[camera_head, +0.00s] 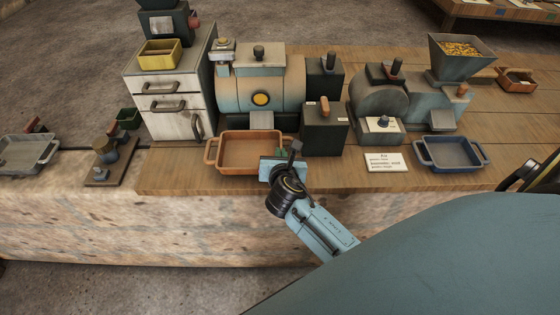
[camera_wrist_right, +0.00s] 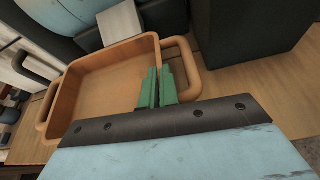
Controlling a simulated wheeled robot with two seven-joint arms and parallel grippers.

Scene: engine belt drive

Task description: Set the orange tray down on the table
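The orange tray (camera_head: 249,134) is at the front of the wooden table (camera_head: 200,182), between the white cabinet and the dark green box. It looks level and at table height; I cannot tell whether its underside touches the wood. My right gripper (camera_head: 283,153) is at the tray's right side. In the right wrist view, the green fingers (camera_wrist_right: 157,88) sit close together astride the right wall of the tray (camera_wrist_right: 105,82), inside its handle. They look closed on that wall. The left handle is free. My left gripper is not in view.
A white drawer cabinet (camera_head: 172,99) stands left of the tray, a round machine (camera_head: 262,84) behind it and a dark green box (camera_head: 325,130) to its right. Farther right are a printed card (camera_head: 386,162) and a blue tray (camera_head: 450,153). A narrow strip of table in front is clear.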

